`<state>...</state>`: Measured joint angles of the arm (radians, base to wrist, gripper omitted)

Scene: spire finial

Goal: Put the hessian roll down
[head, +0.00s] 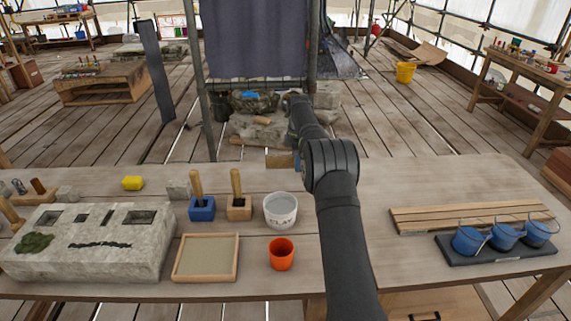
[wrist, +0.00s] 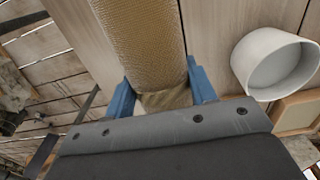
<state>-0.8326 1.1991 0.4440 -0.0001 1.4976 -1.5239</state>
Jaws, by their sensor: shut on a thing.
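The hessian roll (wrist: 143,42) is a tan woven cylinder, and it fills the upper middle of the wrist view. My gripper (wrist: 160,88) has a blue finger on each side of the roll's near end and is shut on it. In the head view a short part of the roll (head: 278,161) shows left of my gripper (head: 297,162), near the back edge of the table. My arm hides what lies behind and to the right. The gap between roll and table top cannot be told.
A white clay tub (head: 281,211) stands just in front of the roll; it also shows in the wrist view (wrist: 273,65). Tool blocks (head: 202,207), an orange cup (head: 281,254) and a framed tray (head: 206,258) stand nearby. Bare table (head: 400,190) lies right of my arm.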

